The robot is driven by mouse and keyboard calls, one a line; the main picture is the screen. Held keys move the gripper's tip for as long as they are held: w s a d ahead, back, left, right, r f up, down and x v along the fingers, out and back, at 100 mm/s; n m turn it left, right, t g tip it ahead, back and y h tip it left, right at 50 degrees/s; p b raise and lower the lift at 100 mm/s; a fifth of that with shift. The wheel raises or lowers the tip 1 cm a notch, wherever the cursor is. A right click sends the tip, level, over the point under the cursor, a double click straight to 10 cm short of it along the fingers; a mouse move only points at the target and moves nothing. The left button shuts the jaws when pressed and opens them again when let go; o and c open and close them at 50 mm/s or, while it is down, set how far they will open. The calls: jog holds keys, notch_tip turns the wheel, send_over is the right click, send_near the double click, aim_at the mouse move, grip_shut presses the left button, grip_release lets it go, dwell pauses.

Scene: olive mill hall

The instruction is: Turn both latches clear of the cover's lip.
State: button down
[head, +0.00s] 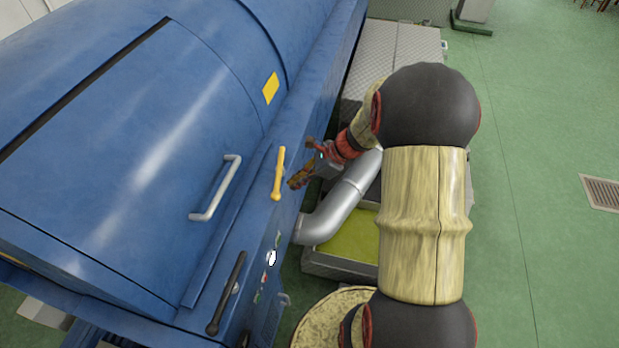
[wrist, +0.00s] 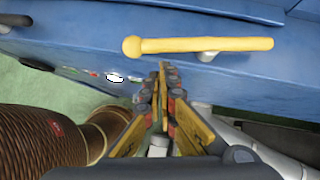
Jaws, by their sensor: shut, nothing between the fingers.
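The blue cover (head: 130,130) has a white handle and a long lower lip (head: 228,232). A yellow latch (head: 278,175) sits on the blue body beside the lip, its bar running roughly along it. In the wrist view the yellow latch (wrist: 235,44) lies nearly level, its round knob at the left. A black latch (head: 228,290) sits nearer the bottom, also roughly along the lip; its end shows at the top left of the wrist view (wrist: 14,19). My gripper (head: 294,183) is shut and empty. Its fingertips (wrist: 164,68) are just below the yellow latch; I cannot tell whether they touch.
A silver pipe (head: 342,198) and a low bin with a yellow-green inside (head: 347,252) lie beside the machine, under my arm. Green floor (head: 540,120) is open to the right.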

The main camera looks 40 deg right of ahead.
jog(key=shift+w+a+f, duration=0.15)
jog(key=shift+w+a, duration=0.35)
jog(key=shift+a, duration=0.1)
jog(key=shift+w+a+m+t+h, duration=0.2)
jog(key=shift+a+m, duration=0.15)
jog(key=shift+a, duration=0.2)
jog(key=shift+w+a+m+t+h, duration=0.1)
jog(key=shift+a+m+t, duration=0.1)
jog(key=shift+a+m, duration=0.25)
jog(key=shift+s, duration=0.1)
